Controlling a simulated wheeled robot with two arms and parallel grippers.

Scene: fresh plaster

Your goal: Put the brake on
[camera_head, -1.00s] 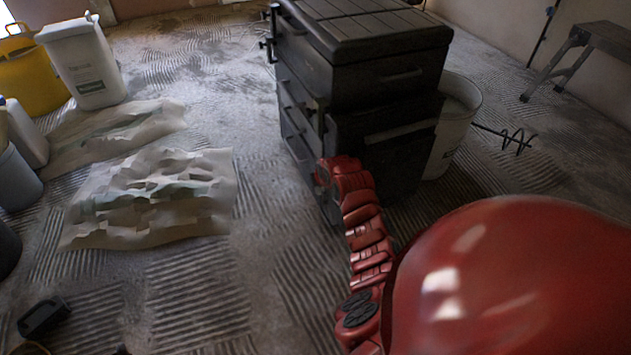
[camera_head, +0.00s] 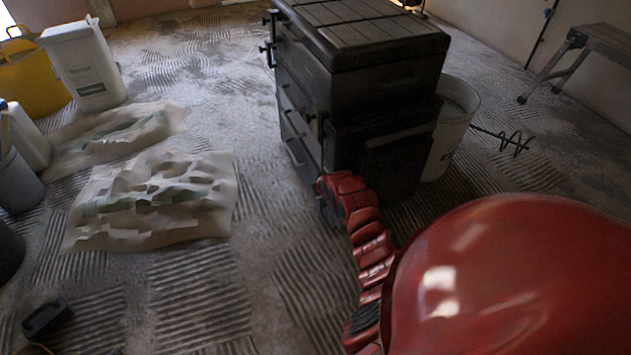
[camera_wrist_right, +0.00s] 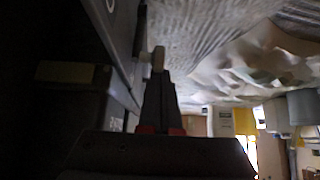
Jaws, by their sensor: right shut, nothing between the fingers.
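A black tool chest (camera_head: 370,60) on the floor, with drawers down its left side, stands at the upper middle of the head view. My right arm reaches to its lower near corner. My right gripper (camera_head: 328,212) is small and dark there, partly hidden by my red wrist. In the right wrist view the gripper (camera_wrist_right: 158,62) is shut and empty, close beside the chest's dark drawer side (camera_wrist_right: 112,50). I cannot make out whether it touches. The brake and the chest's wheels cannot be made out in either view. My left gripper is not in view.
A white bucket (camera_head: 455,115) stands right of the chest, with a spiral mixing rod (camera_head: 512,142) near it. Crumpled sheets (camera_head: 150,205), a white container (camera_head: 85,65) and a yellow bucket (camera_head: 35,75) are at left. The ridged floor between sheets and chest is clear.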

